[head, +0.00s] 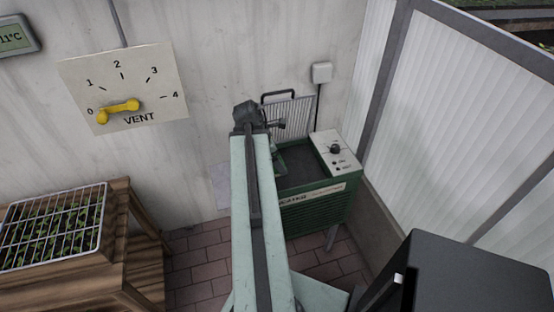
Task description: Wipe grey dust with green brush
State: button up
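My arm reaches forward over a green box-shaped machine (320,214) by the wall. The machine has a dark grey recessed top (305,172); I cannot tell whether the grey there is dust. No green brush can be made out. The left part of the machine is hidden behind my arm.
A pale control panel with a knob (335,149) tops the machine's right side. A ribbed grille panel (291,118) stands behind it. At left is a wooden bench (128,232) with a wire-covered seedling tray (103,211). A VENT dial (143,73) with a yellow lever hangs on the wall.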

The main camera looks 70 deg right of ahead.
jog(key=shift+f, duration=0.1)
notch_tip(320, 180, up, 3)
jog(key=p, duration=0.3)
dwell(0.3)
